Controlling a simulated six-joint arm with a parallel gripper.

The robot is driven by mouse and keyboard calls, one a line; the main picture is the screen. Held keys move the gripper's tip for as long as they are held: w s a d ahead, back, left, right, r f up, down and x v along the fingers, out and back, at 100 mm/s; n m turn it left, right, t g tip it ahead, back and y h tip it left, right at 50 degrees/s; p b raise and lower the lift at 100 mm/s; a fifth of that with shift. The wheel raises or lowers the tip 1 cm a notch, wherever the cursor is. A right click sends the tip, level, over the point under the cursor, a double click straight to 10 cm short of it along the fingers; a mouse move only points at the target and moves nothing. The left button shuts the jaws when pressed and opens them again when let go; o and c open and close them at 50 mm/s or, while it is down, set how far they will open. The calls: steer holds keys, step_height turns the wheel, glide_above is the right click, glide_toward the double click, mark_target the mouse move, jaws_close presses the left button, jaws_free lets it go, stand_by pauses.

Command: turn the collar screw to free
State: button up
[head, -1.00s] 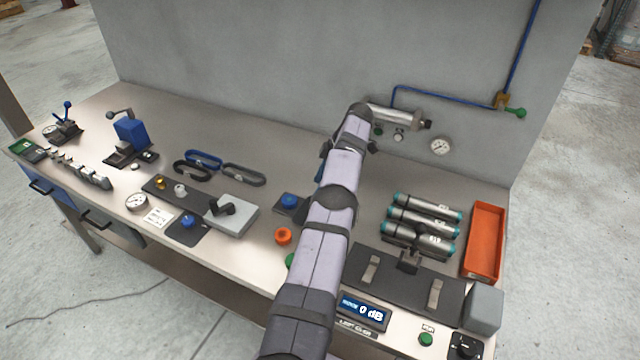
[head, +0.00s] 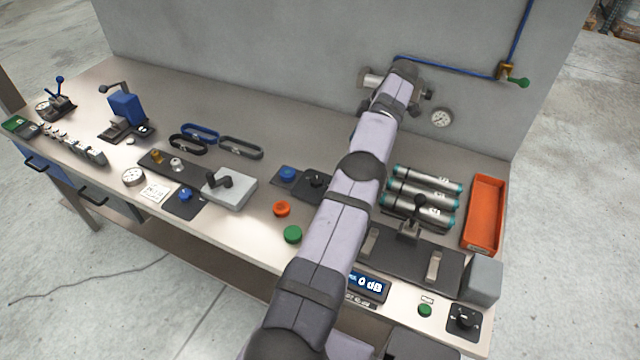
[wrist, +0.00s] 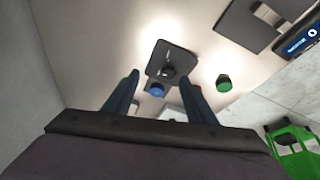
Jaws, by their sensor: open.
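My gripper (wrist: 158,79) is open and empty in the wrist view, its two blue fingers spread apart. Beyond the fingertips, a black knob (wrist: 169,72) sits on a dark plate (wrist: 180,52), with a blue knob (wrist: 157,91) beside it. In the head view the same black knob (head: 315,181) is just left of my arm, next to the blue knob (head: 287,173). No part is clearly marked as the collar screw, and I cannot tell which it is.
An orange knob (head: 282,209) and a green button (head: 292,234) stand near the front edge. Several silver cylinders (head: 428,180) and an orange tray (head: 484,222) are right of my arm. A grey block with a black handle (head: 229,187) stands left. Bench behind the rings is clear.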

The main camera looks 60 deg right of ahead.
steer(key=w+a+f+m+t+b, duration=0.25)
steer(key=a+m+t, duration=0.25)
steer(key=m, duration=0.3)
steer(key=w+a+f+m+t+b, duration=0.1)
steer(key=a+f+m+t, duration=0.25)
steer(key=a+m, duration=0.35)
steer(key=d+f+m+h, duration=0.1)
steer(key=m+h, duration=0.1)
steer(key=m, duration=0.6)
steer(key=d+f+m+h, duration=0.1)
steer(key=f+m+h, duration=0.1)
steer(key=m, duration=0.5)
steer(key=d+f+m+h, duration=0.1)
steer(key=f+m+h, duration=0.1)
steer(key=m, duration=0.6)
steer(key=shift+s+m+g, duration=0.25)
steer(key=shift+s+m, duration=0.05)
steer(key=shift+s+d+f+m+h, duration=0.2)
steer(key=shift+m+h, duration=0.1)
steer(key=shift+m, duration=0.7)
steer(key=shift+s+d+f+m, duration=0.1)
steer(key=shift+f+m, duration=0.05)
steer(key=shift+m, duration=0.65)
steer(key=m, duration=0.2)
steer(key=shift+f+m+g, duration=0.1)
steer(key=shift+m+g, duration=0.2)
steer(key=shift+p, duration=0.3)
